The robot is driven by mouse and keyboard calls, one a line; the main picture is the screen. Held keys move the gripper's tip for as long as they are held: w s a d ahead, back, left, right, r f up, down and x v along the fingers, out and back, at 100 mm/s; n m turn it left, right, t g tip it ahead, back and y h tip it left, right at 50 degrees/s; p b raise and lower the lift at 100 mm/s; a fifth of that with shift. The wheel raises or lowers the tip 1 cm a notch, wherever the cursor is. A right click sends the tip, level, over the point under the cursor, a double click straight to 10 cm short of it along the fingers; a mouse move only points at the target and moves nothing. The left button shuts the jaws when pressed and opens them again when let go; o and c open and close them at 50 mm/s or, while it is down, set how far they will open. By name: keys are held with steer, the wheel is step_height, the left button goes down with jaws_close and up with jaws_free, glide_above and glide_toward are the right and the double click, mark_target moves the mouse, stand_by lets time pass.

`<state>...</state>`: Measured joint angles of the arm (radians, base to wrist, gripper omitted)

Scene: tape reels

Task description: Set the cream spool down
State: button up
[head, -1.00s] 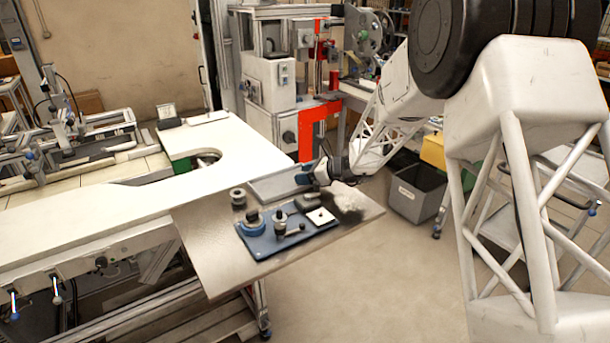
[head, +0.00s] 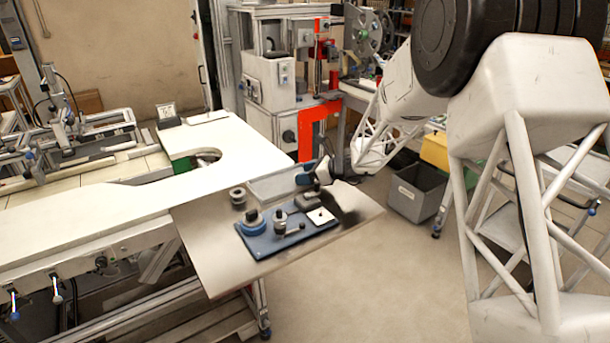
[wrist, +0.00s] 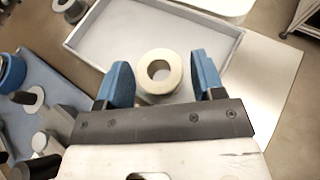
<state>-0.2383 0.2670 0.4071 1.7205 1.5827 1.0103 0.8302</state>
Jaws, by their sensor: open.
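In the wrist view the cream spool (wrist: 148,87) is a pale ring with a dark central hole. It appears upright, with its hole facing the camera. My gripper (wrist: 159,65) is open, with one blue finger on each side of the spool and visible gaps between. The shallow grey tray (wrist: 108,22) lies beyond and around the spool; I cannot tell its exact height over the tray floor. In the head view my gripper (head: 309,178) is at the right end of the tray (head: 272,190); the spool cannot be made out there.
A blue plate (head: 262,246) in front of the tray carries a blue ring (head: 253,224), a post (head: 280,222) and a pale square. A grey spool (head: 238,197) stands left of the tray. Bare tabletop (head: 215,245) lies left of the plate.

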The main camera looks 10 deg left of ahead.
steer(key=v, duration=1.1)
steer(key=shift+d, duration=0.2)
stand_by(0.5)
steer(key=s+d+r+n+g+h, duration=0.1)
steer(key=s+d+r+n+h, duration=0.3)
steer(key=s, duration=0.8)
steer(key=s+d+r+n+g+h, duration=0.1)
steer(key=s+d+r+n+h, duration=0.1)
steer(key=s+d+r+n, duration=0.7)
steer(key=s+d+f+n+t+h, duration=0.1)
steer(key=s+d+n+h, duration=0.2)
steer(key=s, duration=1.1)
steer(key=s+d+f+n+t+h, duration=0.1)
steer(key=s+d+n+h, duration=0.2)
steer(key=s+d, duration=0.6)
steer(key=s+h, duration=0.1)
steer(key=s, duration=0.4)
steer(key=shift+f+n, duration=0.25)
steer(key=shift+n, duration=0.15)
